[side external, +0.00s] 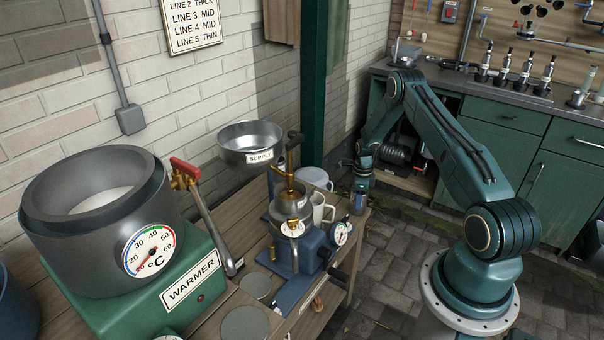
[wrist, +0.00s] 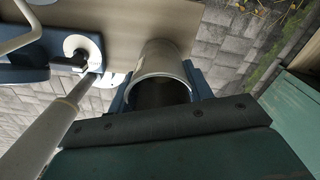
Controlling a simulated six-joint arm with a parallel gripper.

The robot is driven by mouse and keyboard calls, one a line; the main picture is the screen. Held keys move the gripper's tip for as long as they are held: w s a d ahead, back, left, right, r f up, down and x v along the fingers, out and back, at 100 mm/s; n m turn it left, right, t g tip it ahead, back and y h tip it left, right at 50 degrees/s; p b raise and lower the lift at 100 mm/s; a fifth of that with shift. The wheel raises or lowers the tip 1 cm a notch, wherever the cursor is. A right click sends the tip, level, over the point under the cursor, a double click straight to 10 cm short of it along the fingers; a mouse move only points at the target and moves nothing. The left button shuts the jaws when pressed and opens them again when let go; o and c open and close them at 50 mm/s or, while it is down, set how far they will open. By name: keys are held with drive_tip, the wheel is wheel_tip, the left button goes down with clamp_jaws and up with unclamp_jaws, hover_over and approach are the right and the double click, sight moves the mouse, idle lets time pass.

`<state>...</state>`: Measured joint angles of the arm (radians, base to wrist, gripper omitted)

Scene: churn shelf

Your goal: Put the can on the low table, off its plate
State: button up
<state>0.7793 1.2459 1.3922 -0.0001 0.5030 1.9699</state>
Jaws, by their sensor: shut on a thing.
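A metallic, open-topped can (wrist: 162,58) is held between the blue fingers of my gripper (wrist: 158,90) in the wrist view. Its dark inside faces the camera. In the side view my gripper (side external: 361,182) is at the right end of a wooden table (side external: 350,222), just beside a white mug; the can is hard to make out there. Flat grey round plates lie on the table, one near the front (side external: 245,323) and one behind it (side external: 255,286). I cannot tell which plate is the can's, nor whether the can touches the table.
A blue machine with a brass valve and gauge (side external: 342,232) stands left of my gripper. The white mug (side external: 322,208) and a pale pot (side external: 315,178) are close by. A green warmer (side external: 190,285) fills the table's left. Paved floor (side external: 385,265) lies right of the table.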

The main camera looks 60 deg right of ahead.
drive_tip(key=shift+f, duration=0.1)
drive_tip(key=o, duration=1.1)
drive_tip(key=shift+c, duration=0.2)
wheel_tip(320, 180, up, 12)
drive_tip(key=shift+r, duration=0.2)
idle(0.4)
